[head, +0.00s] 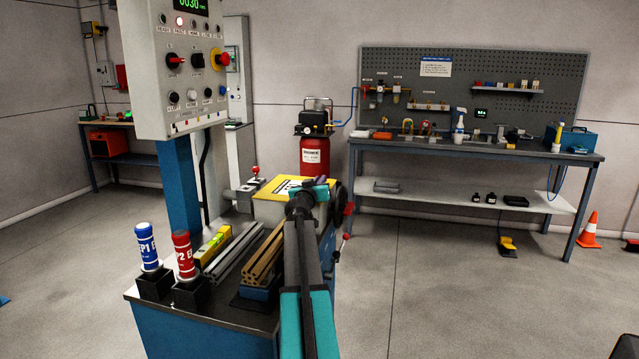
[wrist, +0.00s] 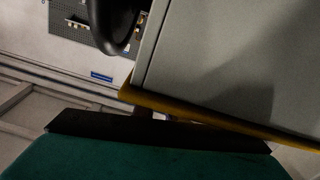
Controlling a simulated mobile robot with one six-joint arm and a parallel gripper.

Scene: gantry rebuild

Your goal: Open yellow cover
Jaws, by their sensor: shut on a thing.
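The yellow cover (head: 275,190) lies on top of a cream-coloured machine housing at the middle of the head view, with a white and black label on it. It looks closed and about level. My gripper (head: 310,188) is at the cover's right front edge, and my arm hides part of that edge. In the wrist view the yellow cover (wrist: 205,112) shows as a thin slanted edge beside a large grey panel. My gripper's dark finger (wrist: 160,132) lies along this edge. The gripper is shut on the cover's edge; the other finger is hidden.
A control panel (head: 188,75) on a blue post stands left of the cover. A blue bottle (head: 147,247), a red bottle (head: 183,255) and metal profiles (head: 262,262) sit on the bench in front. A black handwheel (head: 336,203) is close right of my gripper.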

